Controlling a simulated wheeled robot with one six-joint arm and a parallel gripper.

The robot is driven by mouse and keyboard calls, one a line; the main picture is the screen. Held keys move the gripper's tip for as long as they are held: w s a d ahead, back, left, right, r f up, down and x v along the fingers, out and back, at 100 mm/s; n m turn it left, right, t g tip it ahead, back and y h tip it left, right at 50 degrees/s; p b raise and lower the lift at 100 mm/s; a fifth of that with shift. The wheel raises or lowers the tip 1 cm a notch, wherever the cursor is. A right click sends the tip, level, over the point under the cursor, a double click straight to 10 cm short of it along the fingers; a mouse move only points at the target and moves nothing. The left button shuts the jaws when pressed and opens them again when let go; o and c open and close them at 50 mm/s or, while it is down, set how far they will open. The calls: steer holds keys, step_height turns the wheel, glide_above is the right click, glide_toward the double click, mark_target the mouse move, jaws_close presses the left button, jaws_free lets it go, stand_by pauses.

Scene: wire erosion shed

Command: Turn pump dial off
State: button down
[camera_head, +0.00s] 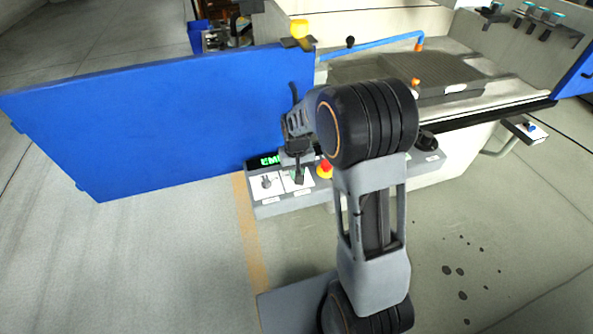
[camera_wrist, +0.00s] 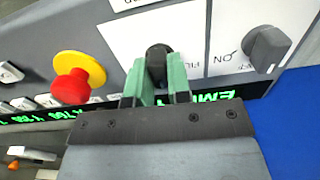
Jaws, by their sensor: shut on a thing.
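My gripper (camera_wrist: 155,64) has its two green fingers on either side of a dark dial (camera_wrist: 158,52) on a white plate, shut on it. The dial's pointer and most of its label are hidden by the fingers. A second grey dial (camera_wrist: 267,48) stands to the right in the wrist view, beside the printed word ON. In the head view my gripper (camera_head: 299,176) points down at the front control panel (camera_head: 268,209), and the free dial (camera_head: 266,183) is left of it. I cannot read which dial is the pump's.
A red emergency button on a yellow base (camera_wrist: 72,86) is close to the gripped dial; it also shows in the head view (camera_head: 325,169). A green-lit display (camera_head: 270,160) lies behind the dials. A large blue door panel (camera_head: 150,125) stands at the left.

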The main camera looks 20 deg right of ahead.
steer(key=shift+n, duration=0.3)
stand_by(0.4)
steer(key=c, duration=1.1)
jaws_free()
steer(key=shift+o, duration=0.2)
step_height(320, 180, up, 14)
steer(key=shift+f, duration=0.1)
steer(key=s+r+t+p, duration=0.2)
steer(key=s+r+t, duration=0.1)
steer(key=s, duration=1.4)
steer(key=shift+s+a+t+p, duration=0.15)
steer(key=shift+t+p, duration=0.15)
steer(key=shift+p, duration=0.1)
